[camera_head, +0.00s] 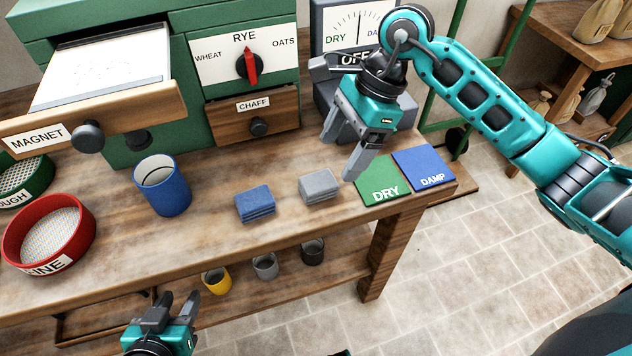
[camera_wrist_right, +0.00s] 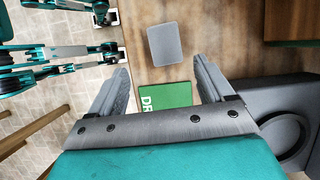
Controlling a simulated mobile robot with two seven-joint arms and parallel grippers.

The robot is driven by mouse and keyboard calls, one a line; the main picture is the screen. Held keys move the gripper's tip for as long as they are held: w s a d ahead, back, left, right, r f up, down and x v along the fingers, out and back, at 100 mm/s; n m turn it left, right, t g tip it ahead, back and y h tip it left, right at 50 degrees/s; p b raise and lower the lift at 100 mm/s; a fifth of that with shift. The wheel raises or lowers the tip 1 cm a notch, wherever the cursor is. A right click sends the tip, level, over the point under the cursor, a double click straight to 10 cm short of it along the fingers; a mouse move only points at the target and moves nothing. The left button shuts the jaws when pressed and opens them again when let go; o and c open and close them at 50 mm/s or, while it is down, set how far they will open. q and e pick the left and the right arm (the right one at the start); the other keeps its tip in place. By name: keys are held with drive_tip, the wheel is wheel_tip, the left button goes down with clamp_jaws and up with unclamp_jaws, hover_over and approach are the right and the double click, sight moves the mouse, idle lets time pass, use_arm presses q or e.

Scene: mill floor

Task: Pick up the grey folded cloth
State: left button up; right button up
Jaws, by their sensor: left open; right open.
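The grey folded cloth (camera_head: 319,185) lies on the wooden bench, between the blue folded cloth (camera_head: 255,204) and the green DRY mat (camera_head: 381,180). In the right wrist view the grey cloth (camera_wrist_right: 165,44) lies beyond the fingertips, with the green mat (camera_wrist_right: 165,95) nearer, between the fingers. My right gripper (camera_head: 347,158) is open and empty above the bench, up and to the right of the grey cloth. My left gripper (camera_head: 171,302) is open and empty, low at the front of the bench, far from the cloth.
A blue DAMP mat (camera_head: 424,166) lies right of the green one. A blue cup (camera_head: 162,186) and a red FINE sieve (camera_head: 48,235) stand at left. A green machine with a CHAFF drawer (camera_head: 253,113) and a grey meter (camera_head: 352,30) stand behind. Several small cups (camera_head: 265,266) are below.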

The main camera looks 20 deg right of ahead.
sight(318, 181)
drive_tip(key=x, duration=0.5)
drive_tip(key=w+x, duration=0.1)
drive_tip(key=x, duration=0.1)
drive_tip(key=shift+a+f, duration=0.25)
drive_tip(key=shift+a, duration=0.15)
drive_tip(key=c, duration=1.1)
drive_tip(key=shift+r, duration=0.15)
drive_tip(key=shift+c, duration=0.2)
wheel_tip(318, 181, up, 20)
drive_tip(key=p, duration=0.1)
drive_tip(key=shift+s, duration=0.1)
drive_tip(key=o, duration=0.5)
drive_tip(key=c, duration=0.4)
